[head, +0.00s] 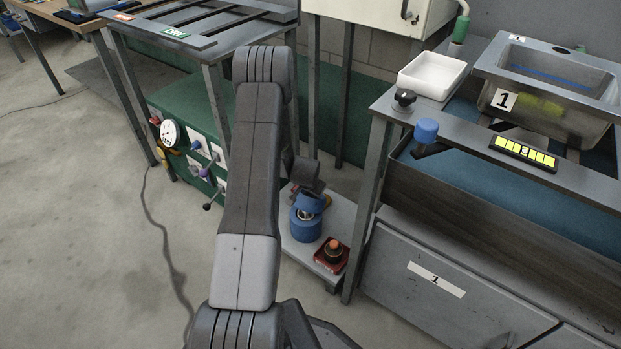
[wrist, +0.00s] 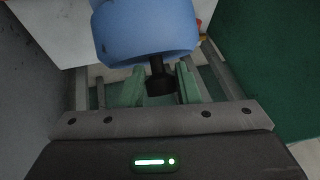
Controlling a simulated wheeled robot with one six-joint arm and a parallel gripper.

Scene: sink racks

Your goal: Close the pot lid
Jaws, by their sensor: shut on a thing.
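The blue pot (head: 306,226) stands on the low pale shelf, partly behind my arm. Its blue lid (head: 313,203) is tilted above the pot's mouth, and part of the dark opening shows beneath it. In the wrist view the blue lid (wrist: 150,35) fills the top middle, with its black knob (wrist: 158,80) pointing toward me. My gripper (wrist: 160,74) has its green fingers on either side of the knob and is shut on it. In the head view the fingers are hidden by my wrist. Whether the lid touches the pot's rim cannot be told.
A red box with an orange button (head: 332,256) sits right of the pot on the shelf (head: 318,262). A green panel with a gauge (head: 172,134) is to the left. The sink cabinet (head: 440,285) stands close on the right.

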